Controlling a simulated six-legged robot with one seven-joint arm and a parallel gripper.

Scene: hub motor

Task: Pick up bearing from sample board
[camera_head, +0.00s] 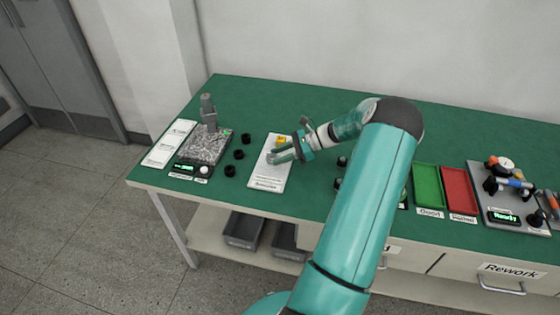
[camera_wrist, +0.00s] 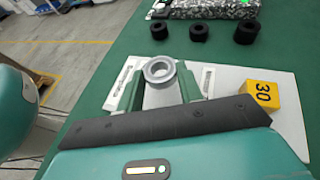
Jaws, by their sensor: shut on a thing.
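The bearing (camera_wrist: 159,71) is a grey metal ring, seen in the wrist view between the fingertips of my gripper (camera_wrist: 160,88). My gripper is shut on it, with a green finger on each side. The sample board (camera_wrist: 225,80) is a white panel below and around the gripper; whether the bearing touches it or is raised above it I cannot tell. In the head view my gripper (camera_head: 282,157) is over the white sample board (camera_head: 268,178), and the bearing is too small to make out there.
A yellow block (camera_wrist: 261,94) marked 30 sits on the board, close right of the gripper. Several black rings (camera_head: 239,154) stand left of the board. A speckled stone plate with a grey stand (camera_head: 208,112) is further left. Green (camera_head: 428,186) and red (camera_head: 459,190) trays lie right.

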